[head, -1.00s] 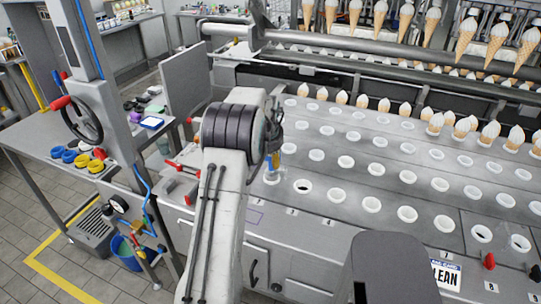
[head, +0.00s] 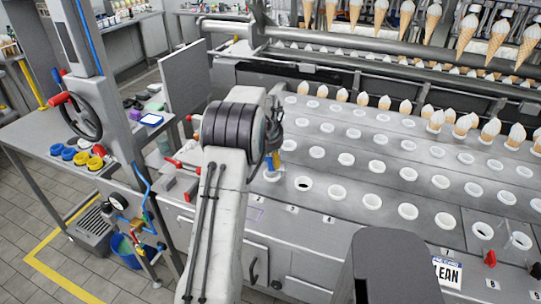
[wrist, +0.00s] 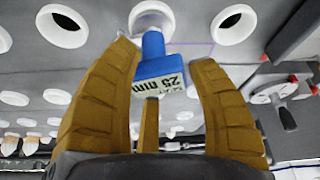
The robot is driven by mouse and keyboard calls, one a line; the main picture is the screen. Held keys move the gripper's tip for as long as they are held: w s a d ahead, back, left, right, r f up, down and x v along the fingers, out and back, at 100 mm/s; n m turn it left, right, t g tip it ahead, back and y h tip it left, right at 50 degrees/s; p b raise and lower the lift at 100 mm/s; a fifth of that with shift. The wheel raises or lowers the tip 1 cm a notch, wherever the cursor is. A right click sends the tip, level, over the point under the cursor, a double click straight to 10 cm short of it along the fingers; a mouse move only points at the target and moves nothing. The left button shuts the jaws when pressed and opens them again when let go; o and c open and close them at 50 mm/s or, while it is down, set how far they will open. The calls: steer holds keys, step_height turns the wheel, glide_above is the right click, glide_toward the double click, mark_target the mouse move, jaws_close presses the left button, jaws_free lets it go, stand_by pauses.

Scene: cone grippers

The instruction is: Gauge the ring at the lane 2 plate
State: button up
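My gripper (wrist: 165,62) has ochre fingers, closed around a blue gauge (wrist: 155,52) with a white label reading 25 mm. In the wrist view the gauge's narrow blue end points at a white ring (wrist: 152,10) in the metal plate, overlapping its near rim. I cannot tell whether it touches or enters the ring. In the head view my gripper (head: 273,150) is beside the front row's left end, partly hidden by my arm, just above a white ring (head: 271,176). The lane number there is not readable.
Rows of white rings cover the metal deck (head: 330,190); a dark open hole (head: 303,184) is just right. Filled cones (head: 385,102) stand in the back row and hang above.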

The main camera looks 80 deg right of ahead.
steer(key=o, duration=0.4)
steer(key=shift+c, duration=0.2)
steer(key=v, duration=1.2)
steer(key=shift+d, duration=0.1)
stand_by(0.5)
steer(key=a+f+y, duration=0.4)
steer(key=a+f, duration=0.4)
steer(key=a, duration=0.5)
steer(key=w+a+r+n+t, duration=0.1)
steer(key=w+a+n, duration=0.4)
steer(key=a, duration=0.8)
steer(key=w+a+r+n+t, duration=0.2)
steer(key=w+a+r+n, duration=0.2)
steer(key=a, duration=1)
steer(key=w+a+r+n+t, duration=0.1)
steer(key=w+a+r+n, duration=0.1)
steer(key=w+a+n, duration=0.6)
steer(key=w+a, duration=0.2)
steer(key=a, duration=0.4)
steer(key=shift+r+y, duration=0.3)
steer(key=shift+r, duration=0.05)
